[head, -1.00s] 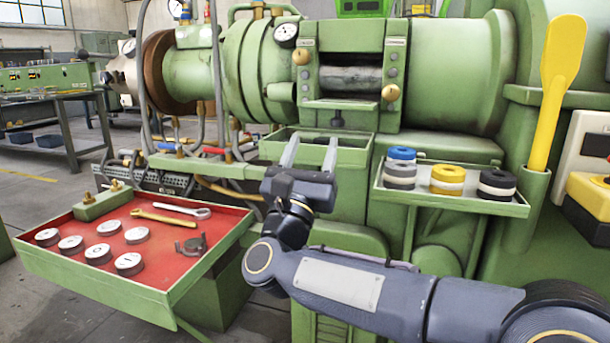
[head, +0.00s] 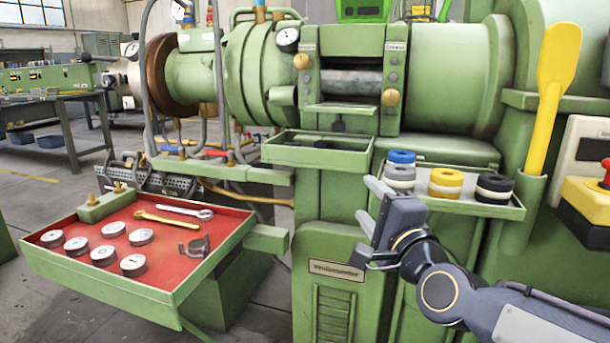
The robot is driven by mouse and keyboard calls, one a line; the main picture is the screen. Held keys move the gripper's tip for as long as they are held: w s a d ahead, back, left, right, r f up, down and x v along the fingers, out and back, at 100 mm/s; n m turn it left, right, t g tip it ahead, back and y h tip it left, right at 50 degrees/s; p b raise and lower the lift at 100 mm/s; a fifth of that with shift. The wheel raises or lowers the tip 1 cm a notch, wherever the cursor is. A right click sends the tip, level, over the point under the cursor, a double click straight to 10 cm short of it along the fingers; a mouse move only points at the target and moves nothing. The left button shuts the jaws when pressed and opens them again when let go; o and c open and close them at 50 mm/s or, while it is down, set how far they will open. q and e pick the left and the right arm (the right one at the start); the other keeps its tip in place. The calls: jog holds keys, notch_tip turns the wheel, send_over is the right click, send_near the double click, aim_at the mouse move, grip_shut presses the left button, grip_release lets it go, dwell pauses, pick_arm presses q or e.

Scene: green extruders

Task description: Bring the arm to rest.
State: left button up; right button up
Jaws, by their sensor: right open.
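My right arm comes in from the lower right. My right gripper (head: 374,178) is open and empty, its fingers pointing up and to the left. It stands in front of the left end of the green side shelf (head: 508,211) and hides part of it. My left gripper is not in view.
The side shelf holds blue, grey, yellow, black and white rings. A red-lined tray (head: 165,257) at left holds several round discs, wrenches and a dark clamp. A yellow paddle (head: 553,90) stands in a holder at right.

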jog(key=s+d+f+n+g+h, duration=0.1)
jog(key=s+d+f+n+g, duration=0.25)
jog(key=s+f, duration=0.5)
jog(key=s+d+f+n+g+p, duration=0.1)
jog(key=s+d+f+n+g, duration=0.3)
jog(key=s+f, duration=0.45)
jog(key=s+d+f+n+g+h, duration=0.1)
jog(key=s+d+f+n+g, duration=0.1)
jog(key=s+f+n+g, duration=0.55)
jog(key=s+r+m+t+p, duration=0.1)
jog(key=s+r+t+p, duration=0.1)
jog(key=r+p, duration=3.4)
jog(key=shift+s+r+p, duration=0.4)
jog(key=shift+s+p, duration=0.3)
jog(key=shift+p, duration=0.4)
jog(key=shift+d, duration=0.1)
